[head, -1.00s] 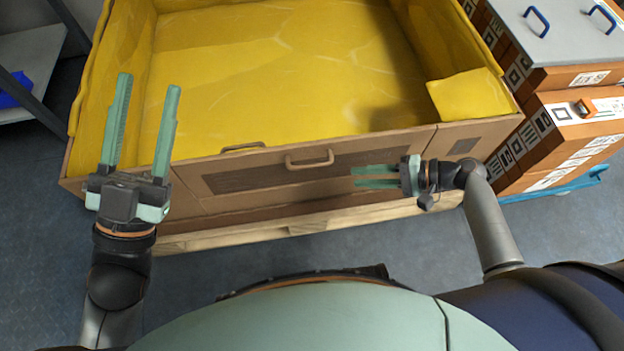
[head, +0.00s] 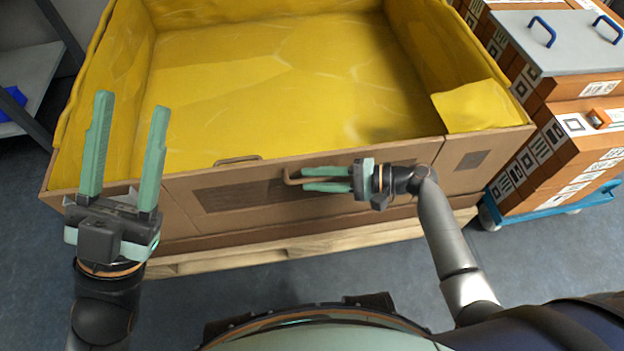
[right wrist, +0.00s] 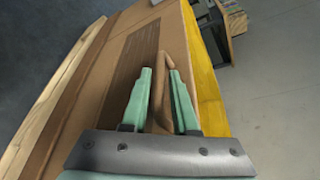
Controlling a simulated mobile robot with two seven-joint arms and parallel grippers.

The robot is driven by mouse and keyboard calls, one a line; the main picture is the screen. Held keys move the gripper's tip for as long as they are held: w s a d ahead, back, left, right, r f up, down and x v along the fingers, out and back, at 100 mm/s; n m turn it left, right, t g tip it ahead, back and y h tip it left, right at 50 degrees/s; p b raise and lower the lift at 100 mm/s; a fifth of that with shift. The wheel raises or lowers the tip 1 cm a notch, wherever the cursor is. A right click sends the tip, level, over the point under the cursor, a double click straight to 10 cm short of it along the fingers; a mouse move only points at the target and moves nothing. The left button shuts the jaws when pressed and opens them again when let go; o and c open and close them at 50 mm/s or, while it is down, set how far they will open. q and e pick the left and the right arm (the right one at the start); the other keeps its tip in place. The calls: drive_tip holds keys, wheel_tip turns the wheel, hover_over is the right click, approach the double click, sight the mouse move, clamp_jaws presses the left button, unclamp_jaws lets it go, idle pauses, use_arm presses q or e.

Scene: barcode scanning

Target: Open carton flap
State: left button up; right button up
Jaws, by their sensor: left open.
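The large brown carton (head: 290,237) has an upright front flap (head: 240,197) with a brown loop handle (head: 289,177). My left gripper (head: 131,117) is open and empty, fingers upward, in front of the carton's left front corner.
A yellow liner (head: 270,85) fills the carton, which stands on a wooden pallet (head: 270,250). Boxes with printed codes (head: 555,150) stand on a blue trolley (head: 550,213) at right. A shelf (head: 35,80) is at left. Floor shows in front of the pallet.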

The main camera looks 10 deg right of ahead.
drive_tip(key=shift+w+a+f, duration=0.1)
drive_tip(key=shift+w+a, duration=0.05)
drive_tip(key=shift+a, duration=0.3)
clamp_jaws()
idle(1.2)
